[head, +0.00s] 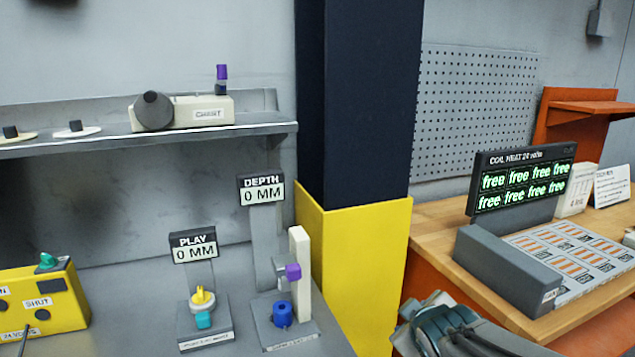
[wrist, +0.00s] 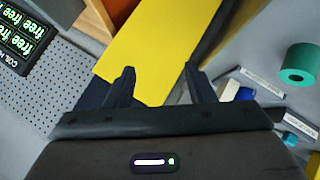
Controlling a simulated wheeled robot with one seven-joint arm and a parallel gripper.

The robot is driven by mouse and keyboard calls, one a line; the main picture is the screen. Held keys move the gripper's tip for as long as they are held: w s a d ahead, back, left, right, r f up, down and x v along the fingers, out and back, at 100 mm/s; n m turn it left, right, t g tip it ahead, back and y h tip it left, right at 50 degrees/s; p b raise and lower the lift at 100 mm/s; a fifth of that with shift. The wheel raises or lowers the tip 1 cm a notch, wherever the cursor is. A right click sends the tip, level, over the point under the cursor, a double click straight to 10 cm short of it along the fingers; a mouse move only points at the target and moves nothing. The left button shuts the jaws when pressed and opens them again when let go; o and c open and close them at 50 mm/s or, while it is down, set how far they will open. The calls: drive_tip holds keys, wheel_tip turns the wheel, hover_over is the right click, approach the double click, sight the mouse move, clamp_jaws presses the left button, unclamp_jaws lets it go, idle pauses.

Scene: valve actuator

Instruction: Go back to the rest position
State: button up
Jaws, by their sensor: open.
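My gripper (wrist: 159,76) is open, with its two dark fingers apart and nothing between them in the wrist view. The lower yellow part of the pillar (wrist: 150,45) lies beyond the fingers. In the head view, part of my arm shows at the bottom, right of the yellow pillar base (head: 365,270) and in front of the wooden bench (head: 430,255); the fingertips cannot be made out there.
The PLAY gauge (head: 194,247) and DEPTH gauge (head: 262,190) stand on the grey bench left of the pillar. A yellow switch box (head: 40,310) is farther left. A coil heat display (head: 520,180) and grey tray (head: 505,265) occupy the wooden bench.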

drive_tip(key=s+a+f+m+g+y+p, duration=0.1)
drive_tip(key=s+a+m+g+p, duration=0.1)
drive_tip(key=s+m+g, duration=0.5)
drive_tip(key=s+m, duration=0.1)
drive_tip(key=s, duration=0.5)
drive_tip(key=shift+s+a+f+g, duration=0.15)
drive_tip(key=shift+s+f+g, duration=0.1)
drive_tip(key=shift+f+g, duration=0.05)
idle(1.1)
drive_tip(key=shift+c, duration=1.4)
drive_tip(key=shift+a, duration=0.1)
